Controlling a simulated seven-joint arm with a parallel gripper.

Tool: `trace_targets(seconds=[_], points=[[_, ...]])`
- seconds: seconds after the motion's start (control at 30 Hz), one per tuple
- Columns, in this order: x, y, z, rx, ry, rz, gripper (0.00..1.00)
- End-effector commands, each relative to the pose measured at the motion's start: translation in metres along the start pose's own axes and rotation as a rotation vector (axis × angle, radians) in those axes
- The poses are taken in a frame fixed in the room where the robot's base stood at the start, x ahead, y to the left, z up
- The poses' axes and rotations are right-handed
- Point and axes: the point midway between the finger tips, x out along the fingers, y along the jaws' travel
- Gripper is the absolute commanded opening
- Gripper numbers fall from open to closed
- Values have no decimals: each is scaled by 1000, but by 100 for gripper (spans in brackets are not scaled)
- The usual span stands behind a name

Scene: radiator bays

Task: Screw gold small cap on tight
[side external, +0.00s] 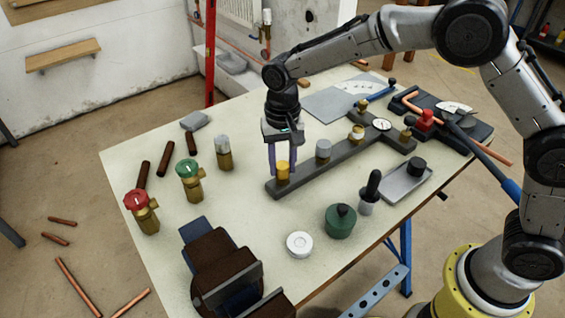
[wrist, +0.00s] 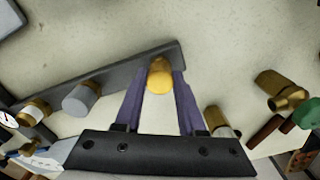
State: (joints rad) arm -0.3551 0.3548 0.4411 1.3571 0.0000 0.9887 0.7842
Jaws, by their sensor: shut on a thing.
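The gold small cap (side external: 283,168) sits at the near left end of the dark grey manifold bar (side external: 317,165), on top of a fitting there. It also shows in the wrist view (wrist: 159,75), between the tips of my purple fingers. My gripper (side external: 283,172) points straight down and is shut on the gold cap, one finger on each side. In the wrist view my gripper (wrist: 158,84) reaches the cap from below in the picture. The cap looks upright. The thread under it is hidden, so I cannot tell how far down it is screwed.
A grey cap (side external: 323,149), a brass-and-white fitting (side external: 357,133) and a gauge (side external: 381,125) stand along the bar. Valves with red (side external: 140,200) and green (side external: 188,168) knobs stand at left. A vice (side external: 222,265) is at the front. Table between them is clear.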

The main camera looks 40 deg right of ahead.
Motion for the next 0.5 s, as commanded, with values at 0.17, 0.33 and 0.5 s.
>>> trace_targets(seconds=[0.17, 0.33, 0.5], points=[[0, 0, 0, 230, 0, 0, 0], [0, 0, 0, 450, 0, 0, 0], [0, 0, 0, 666, 0, 0, 0]])
